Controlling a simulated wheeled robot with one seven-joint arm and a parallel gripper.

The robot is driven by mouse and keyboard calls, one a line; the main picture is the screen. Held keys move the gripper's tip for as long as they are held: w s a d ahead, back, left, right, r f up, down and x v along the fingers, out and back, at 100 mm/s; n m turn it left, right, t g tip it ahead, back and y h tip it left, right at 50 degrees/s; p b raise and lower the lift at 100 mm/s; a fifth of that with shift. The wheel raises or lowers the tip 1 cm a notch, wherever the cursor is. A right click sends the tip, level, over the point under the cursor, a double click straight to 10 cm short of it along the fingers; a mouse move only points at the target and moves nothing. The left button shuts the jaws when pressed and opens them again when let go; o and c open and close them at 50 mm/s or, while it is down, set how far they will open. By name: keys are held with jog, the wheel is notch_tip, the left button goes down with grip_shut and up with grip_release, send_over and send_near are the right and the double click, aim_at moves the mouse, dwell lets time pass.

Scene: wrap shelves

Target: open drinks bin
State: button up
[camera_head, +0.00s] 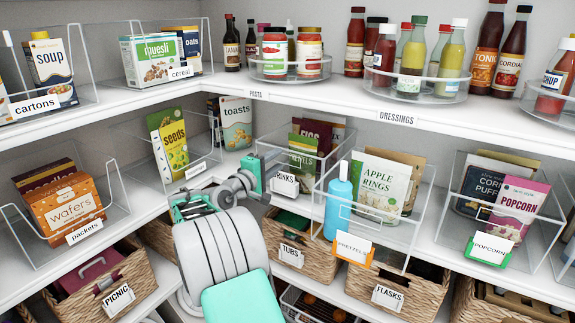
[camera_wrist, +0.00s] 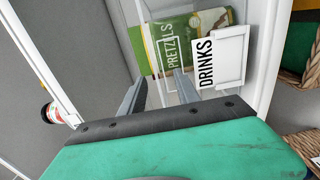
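The drinks bin (camera_head: 316,151) is a clear bin on the middle shelf, near the corner. Its white DRINKS label (camera_head: 285,184) hangs at its front left. It holds packets, including a green pretzels packet (camera_head: 301,160). In the wrist view the DRINKS label (camera_wrist: 219,62) is just right of my fingers, and the pretzels packet (camera_wrist: 172,45) lies beyond them. My gripper (camera_head: 263,176) is at the left front of the bin, beside the label. In the wrist view my gripper (camera_wrist: 160,78) has its two fingers apart, with nothing seen between them. Whether a finger touches the bin cannot be told.
A seeds bin (camera_head: 150,165) stands to the left. Wicker baskets (camera_head: 305,262) sit below. The upper shelf edge (camera_head: 420,117) overhangs the bins. Some shelf is bare at the corner.

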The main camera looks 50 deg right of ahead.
aim_at(287, 152)
jog(key=d, duration=0.7)
jog(key=shift+w+d+r, duration=0.1)
jog(key=shift+w+r, duration=0.05)
jog(key=shift+w, duration=0.15)
jog(key=shift+c, duration=0.6)
grip_shut()
dwell(0.3)
